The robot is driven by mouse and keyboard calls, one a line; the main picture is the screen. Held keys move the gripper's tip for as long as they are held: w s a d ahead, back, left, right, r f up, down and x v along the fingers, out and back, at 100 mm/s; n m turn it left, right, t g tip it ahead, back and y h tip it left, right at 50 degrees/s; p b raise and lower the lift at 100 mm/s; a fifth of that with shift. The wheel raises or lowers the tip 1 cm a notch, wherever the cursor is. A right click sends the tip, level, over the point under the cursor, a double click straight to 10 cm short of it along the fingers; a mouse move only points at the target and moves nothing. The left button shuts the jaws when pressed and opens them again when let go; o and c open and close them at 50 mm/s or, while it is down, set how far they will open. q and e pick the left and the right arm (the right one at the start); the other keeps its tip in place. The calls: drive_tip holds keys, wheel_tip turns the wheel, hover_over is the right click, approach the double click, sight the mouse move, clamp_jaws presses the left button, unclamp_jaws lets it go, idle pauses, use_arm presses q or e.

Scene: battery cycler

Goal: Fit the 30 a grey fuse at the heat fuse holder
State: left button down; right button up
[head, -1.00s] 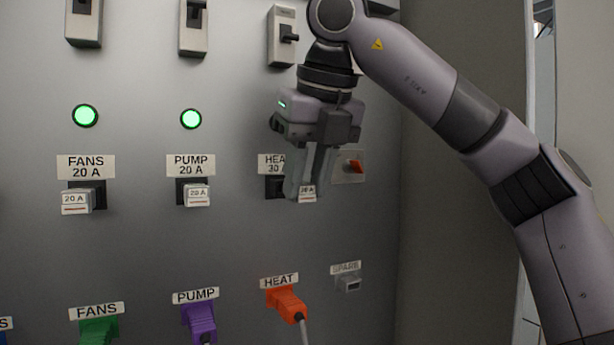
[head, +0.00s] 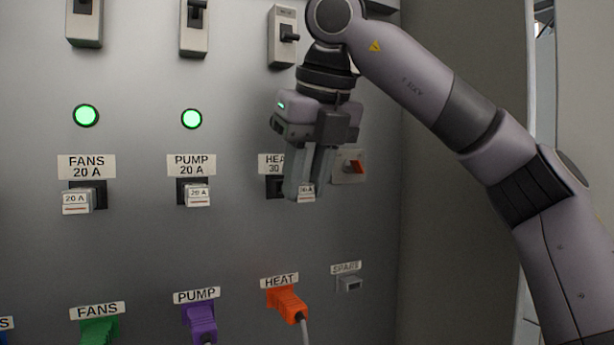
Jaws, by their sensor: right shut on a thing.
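My right gripper (head: 305,188) points down in front of the panel at the HEAT 30 A position. It is shut on a small grey fuse (head: 306,194), whose white label is partly covered by the fingers and hard to read. The black heat fuse holder (head: 273,187) shows just left of the fingers, partly hidden, under its HEAT label (head: 269,164). The fuse appears at the holder's right side. I cannot tell whether it touches the holder or is apart from it. My left gripper is not in view.
The FANS fuse (head: 77,202) and PUMP fuse (head: 198,195) sit at their holders on the left. Below are an orange HEAT plug (head: 287,303) and a SPARE socket (head: 350,284). The panel between is clear.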

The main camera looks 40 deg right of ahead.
drive_tip(key=shift+w+d, duration=0.2)
drive_tip(key=shift+w, duration=0.45)
drive_tip(key=shift+w+d, duration=0.15)
drive_tip(key=shift+w, duration=0.45)
idle(1.4)
drive_tip(key=o, duration=1.1)
drive_tip(key=shift+c, duration=0.2)
drive_tip(key=shift+r, duration=0.1)
drive_tip(key=shift+s+r, duration=0.15)
drive_tip(key=shift+r, duration=0.1)
drive_tip(key=s+a+b, duration=0.1)
drive_tip(key=s+a, duration=0.2)
drive_tip(key=s, duration=0.8)
drive_tip(key=shift+s+a+r, duration=0.2)
drive_tip(key=shift+s+a, duration=0.15)
